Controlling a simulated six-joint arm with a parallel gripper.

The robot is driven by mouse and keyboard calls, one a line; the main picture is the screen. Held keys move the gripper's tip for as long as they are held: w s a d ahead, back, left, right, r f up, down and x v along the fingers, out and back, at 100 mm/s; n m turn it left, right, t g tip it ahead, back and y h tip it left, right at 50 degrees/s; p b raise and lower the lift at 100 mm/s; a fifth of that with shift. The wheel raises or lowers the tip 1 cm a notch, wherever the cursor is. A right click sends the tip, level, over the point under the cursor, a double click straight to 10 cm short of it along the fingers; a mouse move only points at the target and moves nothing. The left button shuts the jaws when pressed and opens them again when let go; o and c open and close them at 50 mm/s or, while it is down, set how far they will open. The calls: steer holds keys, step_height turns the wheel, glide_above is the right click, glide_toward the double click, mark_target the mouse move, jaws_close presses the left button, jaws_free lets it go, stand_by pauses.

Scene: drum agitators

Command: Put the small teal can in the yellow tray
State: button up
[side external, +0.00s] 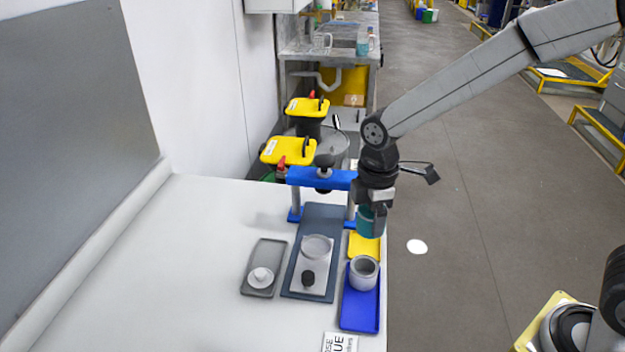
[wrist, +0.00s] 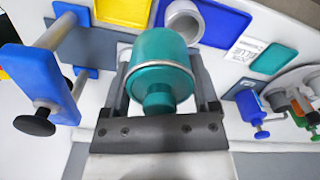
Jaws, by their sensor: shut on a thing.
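The small teal can (side external: 370,221) is held in my gripper (side external: 371,207), which is shut on it. The can hangs over the yellow tray (side external: 364,247), a little above it as seen from the side; the exact gap cannot be told. In the wrist view the can (wrist: 160,62) fills the middle, between the two fingers of my gripper (wrist: 165,90). The yellow tray shows partly behind it at the top of the wrist view (wrist: 123,11).
A blue tray (side external: 359,312) with a grey hollow cylinder (side external: 363,272) lies next to the yellow tray. A blue clamp frame (side external: 320,178) stands close on the left, over a dark plate (side external: 323,222). A grey tray (side external: 264,254) holds a white piece. The table's left is clear.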

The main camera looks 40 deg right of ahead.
steer(key=m, duration=0.2)
glide_above(364, 247)
step_height(364, 247, down, 4)
steer(key=shift+d+f, duration=0.1)
steer(key=shift+f, duration=0.2)
steer(key=shift+f, duration=2.75)
steer(key=shift+f, duration=0.45)
stand_by(0.5)
steer(key=o, duration=1.1)
steer(key=shift+r, duration=0.6)
steer(key=shift+r, duration=0.65)
